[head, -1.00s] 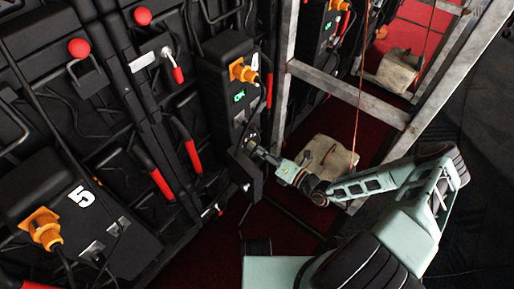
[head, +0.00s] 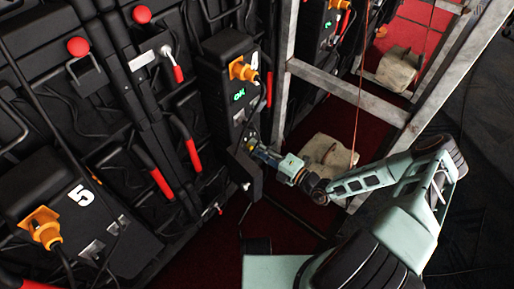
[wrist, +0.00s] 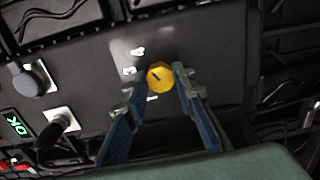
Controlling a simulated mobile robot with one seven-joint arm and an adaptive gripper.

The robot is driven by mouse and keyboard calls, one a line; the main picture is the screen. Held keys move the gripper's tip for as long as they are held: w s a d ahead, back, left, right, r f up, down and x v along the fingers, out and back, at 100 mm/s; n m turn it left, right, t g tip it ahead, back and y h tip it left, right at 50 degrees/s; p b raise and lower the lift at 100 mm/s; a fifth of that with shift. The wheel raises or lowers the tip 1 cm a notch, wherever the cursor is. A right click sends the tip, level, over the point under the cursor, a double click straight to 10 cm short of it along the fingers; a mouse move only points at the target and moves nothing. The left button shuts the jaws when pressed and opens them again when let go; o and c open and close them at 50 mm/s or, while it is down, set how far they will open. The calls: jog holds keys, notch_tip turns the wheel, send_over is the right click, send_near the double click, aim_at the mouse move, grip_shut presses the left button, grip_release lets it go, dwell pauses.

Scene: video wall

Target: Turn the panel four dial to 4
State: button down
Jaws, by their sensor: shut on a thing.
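The panel four box (head: 222,92) is black, with a green lit display and an orange plug on its face. Its dial (wrist: 160,78) is a small round yellow knob with a dark pointer mark, seen in the wrist view.
A round grey connector (wrist: 32,78) and a black plug (wrist: 58,127) stand left of the dial. A pale sack (head: 326,154) lies behind the wrist. The panel five box (head: 60,205) is front left.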

dwell(0.3)
jog(key=c, duration=1.6)
grip_release()
jog(key=shift+d, duration=0.1)
jog(key=v, duration=1.1)
jog(key=shift+s+d, duration=0.3)
